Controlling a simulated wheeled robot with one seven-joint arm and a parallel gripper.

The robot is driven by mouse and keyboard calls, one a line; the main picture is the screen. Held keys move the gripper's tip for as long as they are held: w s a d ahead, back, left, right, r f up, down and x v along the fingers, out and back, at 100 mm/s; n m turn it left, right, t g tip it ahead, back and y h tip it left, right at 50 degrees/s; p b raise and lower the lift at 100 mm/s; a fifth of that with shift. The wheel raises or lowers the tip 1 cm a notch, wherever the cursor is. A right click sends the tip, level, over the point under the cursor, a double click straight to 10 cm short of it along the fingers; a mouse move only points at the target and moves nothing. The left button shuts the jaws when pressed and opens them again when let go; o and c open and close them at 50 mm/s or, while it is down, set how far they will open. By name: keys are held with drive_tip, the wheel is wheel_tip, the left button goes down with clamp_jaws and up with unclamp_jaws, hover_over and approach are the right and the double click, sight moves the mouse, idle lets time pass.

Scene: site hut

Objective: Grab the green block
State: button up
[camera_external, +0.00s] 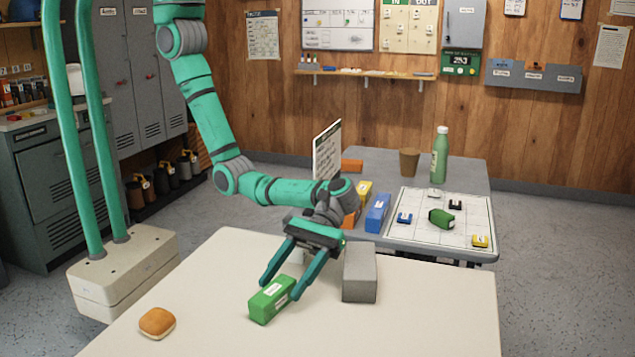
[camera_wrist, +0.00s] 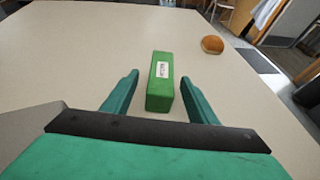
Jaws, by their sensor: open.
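The green block (camera_external: 271,301) lies on the near cream table and has a white label on top. In the wrist view the green block (camera_wrist: 160,84) lies lengthwise between and slightly ahead of the two fingers. My gripper (camera_external: 281,287) is open, its fingers pointing down toward the table around the block. In the wrist view my gripper (camera_wrist: 164,82) shows a gap between each finger and the block. I cannot tell how high the fingertips are above the table.
A grey block (camera_external: 359,272) stands close to the right of my gripper. A bun (camera_external: 157,323) lies at the left on the cream table (camera_external: 420,315). Behind, a grey table holds a blue box (camera_external: 377,212), a green bottle (camera_external: 440,155), a brown cup (camera_external: 409,162) and a gridded board (camera_external: 420,205).

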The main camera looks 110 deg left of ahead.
sight(256, 320)
drive_tip(key=x, duration=0.4)
drive_tip(key=shift+s+d+f, duration=0.1)
drive_tip(key=shift+s+f, duration=0.05)
drive_tip(key=shift+f, duration=0.05)
drive_tip(key=c, duration=1.2)
drive_tip(key=shift+r, duration=0.2)
